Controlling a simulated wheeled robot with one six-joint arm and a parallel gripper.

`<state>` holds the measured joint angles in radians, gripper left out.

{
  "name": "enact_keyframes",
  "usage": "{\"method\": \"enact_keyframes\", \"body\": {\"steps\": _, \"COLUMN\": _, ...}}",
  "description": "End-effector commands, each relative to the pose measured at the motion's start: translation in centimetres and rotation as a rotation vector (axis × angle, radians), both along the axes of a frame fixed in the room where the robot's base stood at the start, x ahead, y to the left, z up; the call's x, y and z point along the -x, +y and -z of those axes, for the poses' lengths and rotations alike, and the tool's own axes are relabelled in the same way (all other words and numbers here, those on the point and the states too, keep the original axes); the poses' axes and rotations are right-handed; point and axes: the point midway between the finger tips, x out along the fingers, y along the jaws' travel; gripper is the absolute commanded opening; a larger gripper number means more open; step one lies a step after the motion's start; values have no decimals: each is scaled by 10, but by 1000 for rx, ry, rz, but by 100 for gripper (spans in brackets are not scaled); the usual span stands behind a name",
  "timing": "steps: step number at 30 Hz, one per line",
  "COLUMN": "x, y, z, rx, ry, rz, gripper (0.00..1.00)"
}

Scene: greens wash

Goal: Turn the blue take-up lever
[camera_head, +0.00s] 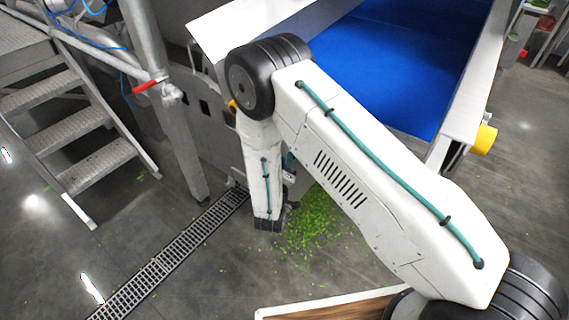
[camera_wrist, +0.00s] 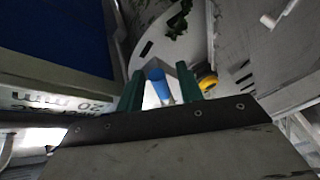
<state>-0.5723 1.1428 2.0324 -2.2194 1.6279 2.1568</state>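The blue take-up lever (camera_wrist: 161,86) shows in the wrist view as a short blue cylinder, seen nearly end-on. My gripper (camera_wrist: 160,72) has two green fingers standing apart, one on each side of the lever in the picture. Gaps show between the lever and both fingers, so the gripper is open. I cannot tell whether the lever is at fingertip depth or beyond. In the head view my arm hides the lever and most of the gripper.
A blue conveyor belt (camera_head: 398,62) with pale side walls lies at upper right. A yellow round part (camera_wrist: 207,82) sits right of the lever. A red-handled valve (camera_head: 146,87), metal stairs (camera_head: 77,130) and a floor drain (camera_head: 165,262) are left. Greens (camera_head: 315,222) lie on the floor.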

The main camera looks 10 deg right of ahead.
Motion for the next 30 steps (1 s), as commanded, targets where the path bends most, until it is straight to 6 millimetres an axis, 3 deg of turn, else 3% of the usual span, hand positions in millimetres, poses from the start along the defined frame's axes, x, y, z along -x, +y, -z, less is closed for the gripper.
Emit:
{"method": "enact_keyframes", "body": {"steps": 15, "x": 67, "y": 26, "z": 3, "rx": 1, "ry": 1, "rz": -6, "gripper": 37}}
{"method": "enact_keyframes", "body": {"steps": 25, "x": 73, "y": 28, "z": 3, "rx": 1, "ry": 0, "rz": -4, "gripper": 37}}
{"method": "enact_keyframes", "body": {"steps": 26, "x": 73, "y": 28, "z": 3, "rx": 1, "ry": 0, "rz": -4, "gripper": 34}}
{"method": "enact_keyframes", "body": {"steps": 30, "x": 74, "y": 15, "z": 2, "rx": 12, "ry": 32, "rz": 57, "gripper": 0}}
